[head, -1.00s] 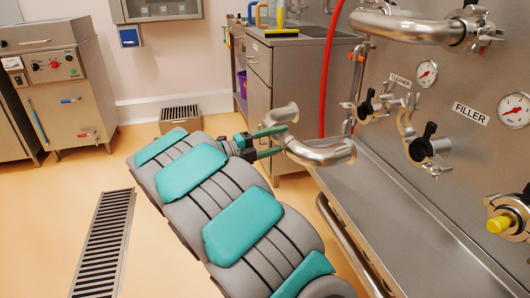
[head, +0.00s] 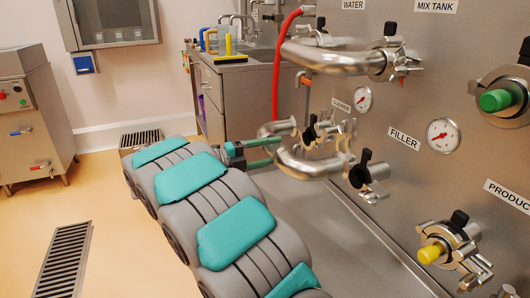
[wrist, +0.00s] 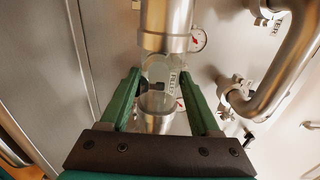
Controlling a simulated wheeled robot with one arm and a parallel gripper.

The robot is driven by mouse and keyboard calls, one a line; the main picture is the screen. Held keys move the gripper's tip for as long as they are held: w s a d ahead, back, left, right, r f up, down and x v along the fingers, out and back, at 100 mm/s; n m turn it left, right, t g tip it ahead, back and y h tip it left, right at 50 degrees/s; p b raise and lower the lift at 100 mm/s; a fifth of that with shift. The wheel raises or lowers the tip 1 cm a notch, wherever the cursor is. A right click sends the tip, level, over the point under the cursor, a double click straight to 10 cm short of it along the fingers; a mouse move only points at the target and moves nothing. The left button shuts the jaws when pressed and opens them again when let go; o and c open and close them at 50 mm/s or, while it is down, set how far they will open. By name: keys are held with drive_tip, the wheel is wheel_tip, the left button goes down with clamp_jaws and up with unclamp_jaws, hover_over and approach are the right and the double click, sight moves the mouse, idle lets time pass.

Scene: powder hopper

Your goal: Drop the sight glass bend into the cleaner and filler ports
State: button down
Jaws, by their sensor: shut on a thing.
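The sight glass bend (head: 308,163) is a shiny U-shaped steel pipe with a clear glass section. My gripper (head: 270,150) is shut on its middle. In the wrist view the glass section (wrist: 159,72) lies between the green fingers, with steel pipe above and below. The bend's open ends point toward the steel panel. The cleaner port (head: 311,132) and filler port (head: 368,172), with black handles, are on the panel. The near end appears just left of the filler port; the far end is left of the cleaner port. I cannot tell how large the gaps are.
Another steel bend (head: 325,58) juts from the panel above, by the WATER and MIX TANK labels. A red hose (head: 277,65) hangs behind. The product port (head: 432,252) has a yellow plug. A steel trough (head: 310,225) runs below the panel. A sink cabinet (head: 238,100) stands behind.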

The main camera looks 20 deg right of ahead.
drive_tip(key=shift+d, duration=1.5)
drive_tip(key=d+f+b, duration=0.1)
drive_tip(key=d+f, duration=0.3)
drive_tip(key=shift+f, duration=0.25)
drive_tip(key=shift+w+f+p, duration=0.15)
drive_tip(key=shift+f+p, duration=0.15)
drive_tip(key=shift+p, duration=0.05)
idle(0.6)
drive_tip(key=shift+c, duration=0.2)
unclamp_jaws()
drive_tip(key=shift+f, duration=0.2)
drive_tip(key=shift+a, duration=0.1)
drive_tip(key=a, duration=0.7)
drive_tip(key=shift+a, duration=0.35)
